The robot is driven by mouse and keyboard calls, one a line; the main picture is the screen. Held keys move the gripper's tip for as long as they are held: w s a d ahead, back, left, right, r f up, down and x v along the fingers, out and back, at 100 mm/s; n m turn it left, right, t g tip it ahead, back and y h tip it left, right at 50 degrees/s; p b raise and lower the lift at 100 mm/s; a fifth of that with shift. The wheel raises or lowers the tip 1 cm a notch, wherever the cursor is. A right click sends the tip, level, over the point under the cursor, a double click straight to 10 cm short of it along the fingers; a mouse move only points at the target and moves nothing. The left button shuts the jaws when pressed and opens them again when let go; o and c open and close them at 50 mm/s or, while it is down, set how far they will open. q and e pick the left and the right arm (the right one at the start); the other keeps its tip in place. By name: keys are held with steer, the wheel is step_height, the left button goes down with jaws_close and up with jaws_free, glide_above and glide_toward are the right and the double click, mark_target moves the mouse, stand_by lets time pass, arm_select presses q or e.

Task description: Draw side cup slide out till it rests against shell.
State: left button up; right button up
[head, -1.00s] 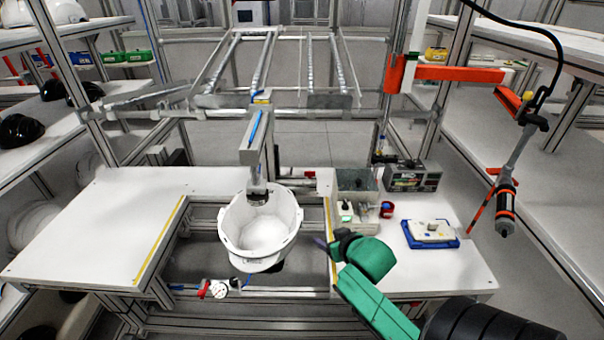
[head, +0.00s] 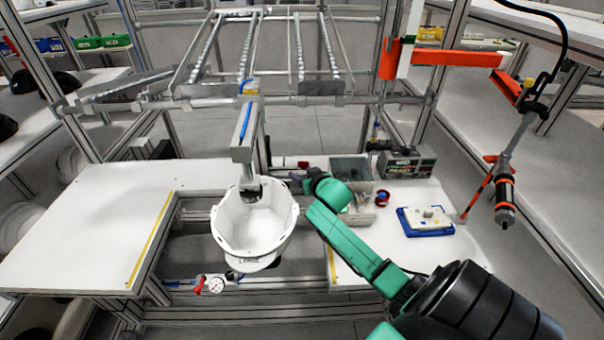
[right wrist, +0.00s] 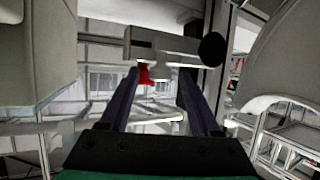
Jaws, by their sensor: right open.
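The white helmet shell (head: 255,222) sits open side up under the grey overhead clamp post (head: 243,135). My right gripper (head: 292,177) is just right of the shell's upper rim, with its dark fingers toward it. In the right wrist view, my right gripper (right wrist: 160,74) is open, with its two dark fingers apart. A light grey slide bar (right wrist: 165,43) with a round black knob (right wrist: 211,48) crosses beyond the fingertips; whether they touch it is unclear. The slide cannot be made out in the head view. My left gripper is out of view.
A grey bin (head: 352,170) and a blue tray with a pale part (head: 425,222) are on the right table. A gauge with a red valve (head: 208,284) is below the shell. The left tabletop (head: 90,220) is clear.

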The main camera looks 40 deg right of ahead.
jaws_close()
stand_by(1.5)
